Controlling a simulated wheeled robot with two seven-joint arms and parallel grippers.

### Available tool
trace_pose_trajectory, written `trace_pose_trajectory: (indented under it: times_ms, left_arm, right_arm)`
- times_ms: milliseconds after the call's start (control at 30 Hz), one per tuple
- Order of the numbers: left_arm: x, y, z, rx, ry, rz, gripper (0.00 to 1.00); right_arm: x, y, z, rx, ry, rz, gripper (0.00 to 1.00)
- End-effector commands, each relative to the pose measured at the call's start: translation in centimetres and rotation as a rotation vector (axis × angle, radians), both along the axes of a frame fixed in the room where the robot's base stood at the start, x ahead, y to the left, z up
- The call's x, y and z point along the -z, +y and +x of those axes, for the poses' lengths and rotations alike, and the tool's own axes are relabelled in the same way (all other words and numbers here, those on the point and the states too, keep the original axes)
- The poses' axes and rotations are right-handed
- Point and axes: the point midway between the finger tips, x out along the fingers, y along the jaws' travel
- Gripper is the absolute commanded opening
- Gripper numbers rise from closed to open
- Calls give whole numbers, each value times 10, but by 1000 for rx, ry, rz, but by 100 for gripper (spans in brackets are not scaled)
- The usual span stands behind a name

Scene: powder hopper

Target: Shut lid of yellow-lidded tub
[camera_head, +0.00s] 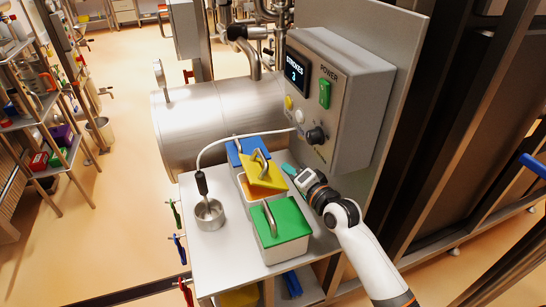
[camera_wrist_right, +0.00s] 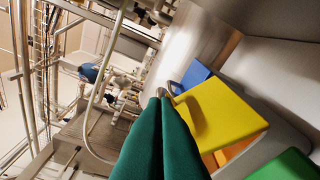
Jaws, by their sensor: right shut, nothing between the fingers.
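The yellow lid (camera_head: 266,177) is tilted up over its pale tub, with orange contents (camera_head: 254,191) showing beneath its raised near side. Its grey handle stands on top. In the right wrist view the yellow lid (camera_wrist_right: 222,112) shows large, with an orange strip (camera_wrist_right: 236,151) below its edge. My right gripper (camera_head: 288,168) is shut and empty, just right of the lid. In the right wrist view its green fingers (camera_wrist_right: 160,98) are pressed together, their tips near the lid's handle; whether they touch is unclear. My left gripper is not in view.
A blue-lidded tub (camera_head: 234,156) stands behind and a green-lidded tub (camera_head: 286,222) in front. A metal cup (camera_head: 209,214) with a corded probe is at left on the grey table (camera_head: 190,235). A control box (camera_head: 345,100) rises behind my right wrist.

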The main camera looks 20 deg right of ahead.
Motion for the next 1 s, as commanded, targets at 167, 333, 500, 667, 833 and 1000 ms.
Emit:
trace_pose_trajectory:
  times_ms: [167, 333, 500, 667, 833, 1000]
  left_arm:
    - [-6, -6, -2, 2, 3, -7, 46]
    - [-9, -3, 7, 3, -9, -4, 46]
    - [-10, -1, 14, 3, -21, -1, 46]
    - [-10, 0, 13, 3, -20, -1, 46]
    - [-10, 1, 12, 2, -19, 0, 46]
    - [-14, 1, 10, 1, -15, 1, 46]
  right_arm:
    - [1, 9, 35, 0, -1, 0, 0]
    - [5, 15, 56, 1, -1, -1, 0]
    - [7, 17, 65, 0, 1, -1, 0]
    - [7, 18, 66, 0, 0, -1, 0]
    - [7, 18, 65, 0, -1, -2, 0]
    - [6, 20, 65, 0, -1, -22, 0]
